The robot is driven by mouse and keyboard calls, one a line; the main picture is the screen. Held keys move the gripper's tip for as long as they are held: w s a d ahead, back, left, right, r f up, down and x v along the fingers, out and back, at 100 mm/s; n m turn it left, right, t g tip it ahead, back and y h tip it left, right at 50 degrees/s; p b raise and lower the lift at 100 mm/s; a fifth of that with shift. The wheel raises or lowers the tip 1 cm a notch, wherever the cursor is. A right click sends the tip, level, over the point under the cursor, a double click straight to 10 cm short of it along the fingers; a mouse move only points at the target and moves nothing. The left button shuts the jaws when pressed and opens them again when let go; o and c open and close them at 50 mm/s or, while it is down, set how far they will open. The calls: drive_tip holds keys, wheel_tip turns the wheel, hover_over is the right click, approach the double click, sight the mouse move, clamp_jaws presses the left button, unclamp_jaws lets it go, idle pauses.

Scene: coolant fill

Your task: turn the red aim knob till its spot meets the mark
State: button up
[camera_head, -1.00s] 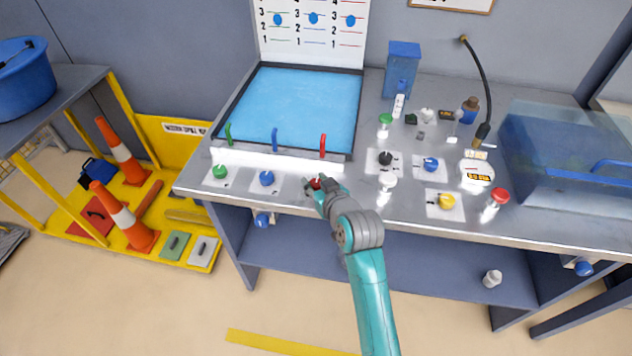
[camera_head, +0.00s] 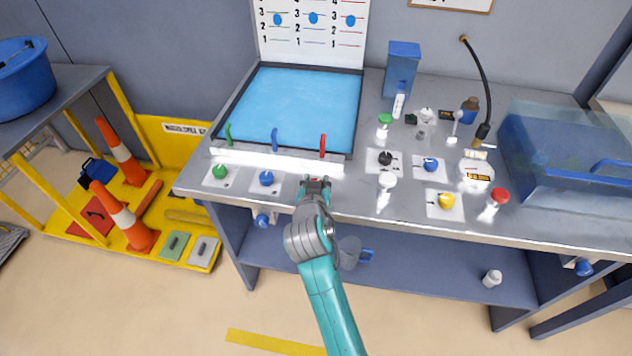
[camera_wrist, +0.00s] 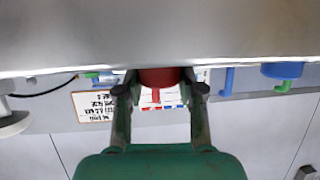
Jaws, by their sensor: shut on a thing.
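The red aim knob (camera_wrist: 160,77) sits between the two fingers of my gripper (camera_wrist: 161,92) in the wrist view, with a finger against each side. In the head view my gripper (camera_head: 316,184) is at the bench's front edge, below the red curved spout (camera_head: 322,144), and largely hides the knob.
A green knob (camera_head: 220,171) and a blue knob (camera_head: 266,178) stand to the left on white plates. Behind is a blue basin (camera_head: 300,105) with a numbered board (camera_head: 312,45). Small bottles, other knobs and a clear blue box (camera_head: 570,150) fill the right.

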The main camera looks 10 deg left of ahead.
drive_tip(key=shift+m+h, duration=1)
drive_tip(key=shift+h, duration=0.2)
drive_tip(key=o, duration=1.2)
drive_tip(key=shift+c, duration=0.2)
drive_tip(key=v, duration=1.2)
drive_tip(key=shift+a+r, duration=0.1)
